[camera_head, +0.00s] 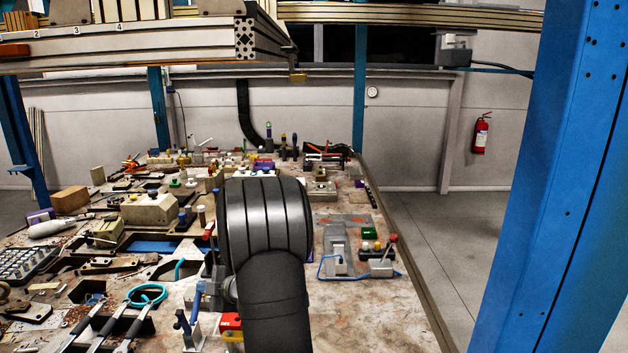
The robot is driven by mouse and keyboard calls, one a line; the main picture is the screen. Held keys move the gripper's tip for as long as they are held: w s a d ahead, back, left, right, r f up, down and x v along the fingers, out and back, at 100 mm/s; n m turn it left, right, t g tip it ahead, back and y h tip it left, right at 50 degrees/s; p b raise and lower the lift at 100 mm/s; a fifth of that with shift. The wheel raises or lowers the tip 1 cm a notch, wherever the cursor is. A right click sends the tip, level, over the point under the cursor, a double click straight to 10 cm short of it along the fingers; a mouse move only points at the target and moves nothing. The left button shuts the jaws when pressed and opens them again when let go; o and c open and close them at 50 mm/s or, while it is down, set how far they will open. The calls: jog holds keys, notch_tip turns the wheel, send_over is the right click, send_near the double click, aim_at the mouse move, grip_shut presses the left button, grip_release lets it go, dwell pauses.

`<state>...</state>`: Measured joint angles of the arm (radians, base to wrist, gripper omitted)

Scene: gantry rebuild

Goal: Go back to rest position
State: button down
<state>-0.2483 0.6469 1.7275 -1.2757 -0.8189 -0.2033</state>
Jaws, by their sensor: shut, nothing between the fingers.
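My own arm shows as a thick dark grey link with a ribbed rounded joint, rising from the bottom edge in the middle of the head view. My gripper cannot be made out; it is not in view, and the arm hides the part of the table behind it. The cluttered worktable (385,312) spreads below and around the arm.
Pliers with teal handles (146,294), a grey key block (25,262) and a beige block (150,209) lie left. A grey fixture with a blue cable (340,262) stands right. A blue post (555,180) rises at the right. A beam (130,55) crosses above.

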jog(key=shift+r, duration=0.1)
jog(key=s+d+r, duration=0.5)
jog(key=d+r, duration=0.3)
jog(key=d, duration=0.1)
jog(key=w+a+f, duration=0.5)
jog(key=a+f, duration=0.3)
jog(key=a, duration=0.1)
jog(key=s+r+n+t+y, duration=0.1)
jog(key=s+n+t, duration=0.1)
jog(key=s, duration=0.5)
jog(key=shift+s+r+n+t+y, duration=0.3)
jog(key=shift+s+n+y, duration=0.1)
jog(key=shift+n, duration=0.5)
